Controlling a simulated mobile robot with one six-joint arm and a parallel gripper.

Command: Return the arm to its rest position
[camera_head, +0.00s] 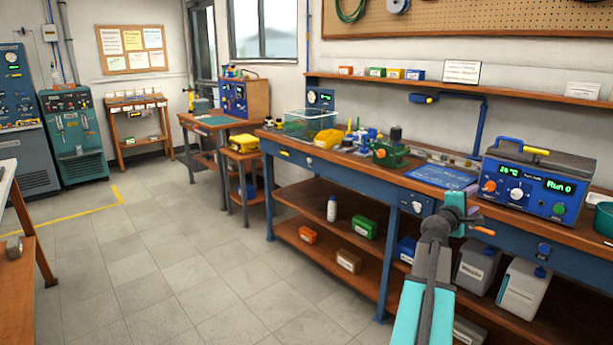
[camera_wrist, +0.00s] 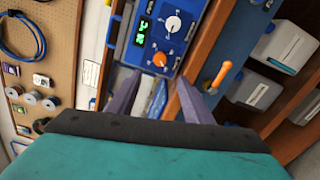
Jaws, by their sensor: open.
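My arm (camera_head: 433,265) reaches up from the lower right of the head view, in front of the long workbench. My gripper (camera_head: 456,205) is at its far end, near the bench's front edge, and looks small there. In the wrist view my gripper (camera_wrist: 158,78) shows two dark purple fingers spread apart with nothing held between them. Beyond the fingers is the blue regulator unit (camera_wrist: 160,35) with a green display and knobs. That unit stands on the bench in the head view (camera_head: 525,190), right of my gripper.
An orange lever (camera_head: 484,231) sticks out close to my gripper at the bench front. The workbench (camera_head: 360,172) carries a green device (camera_head: 390,150), a yellow item and a clear box. Grey containers (camera_head: 524,288) stand on the lower shelf. The tiled floor (camera_head: 190,250) at left is clear.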

